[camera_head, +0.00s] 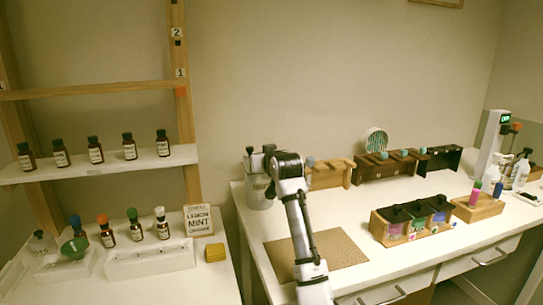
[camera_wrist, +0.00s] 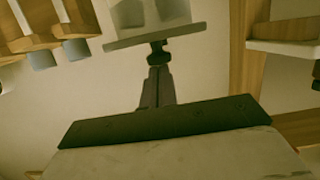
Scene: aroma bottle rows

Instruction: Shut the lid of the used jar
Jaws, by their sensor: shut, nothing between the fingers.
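The used jar (camera_head: 258,192) is a grey jar at the back left corner of the right table, partly hidden behind my arm. In the wrist view, which looks upside down, the jar (camera_wrist: 150,12) is at the top edge, pale with dark shapes in it. A flat pale slab, apparently its lid (camera_wrist: 120,42), lies across its mouth end; I cannot tell whether it is fully seated. My gripper (camera_wrist: 158,46) is shut and empty, its tips at or very near this slab. In the head view my arm's dark wrist hides the fingertips.
A wooden rack (camera_head: 330,176) stands just right of the jar, with a darker rack (camera_head: 385,166) beyond it. A box with dark-topped compartments (camera_head: 410,222) is to the right. Shelves with bottles (camera_head: 95,165) stand at left.

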